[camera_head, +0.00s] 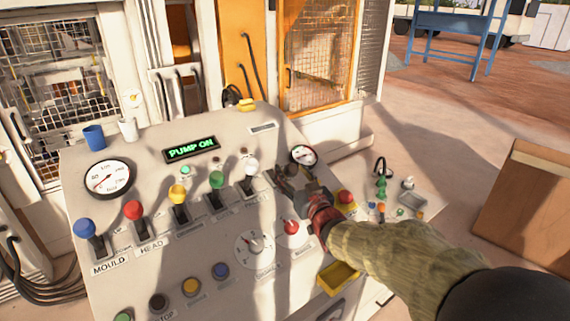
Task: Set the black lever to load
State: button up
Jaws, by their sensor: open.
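A row of knobbed levers stands on the sloping control panel (215,258): blue (84,228), red (133,210), yellow (177,194), green (216,179) and white (251,169). My gripper (284,174) is open, just right of the white lever at the right end of the row. Dark shapes at its fingertips may include the black lever, but I cannot tell it apart from the fingers. Its position and any load marking there are hidden by my gripper. I cannot tell whether the fingers touch anything.
A green display (192,149) reads PUMP ON. Gauges (107,178), dials (255,249) and buttons (191,286) cover the panel. A red stop button (345,198) is close right of my gripper. Blue (94,137) and white (127,129) cups stand at the panel's back left.

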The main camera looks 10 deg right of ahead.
jog(key=w, duration=0.5)
jog(key=shift+w+a, duration=0.25)
jog(key=shift+a, duration=0.05)
jog(key=shift+c, duration=1.2)
grip_shut()
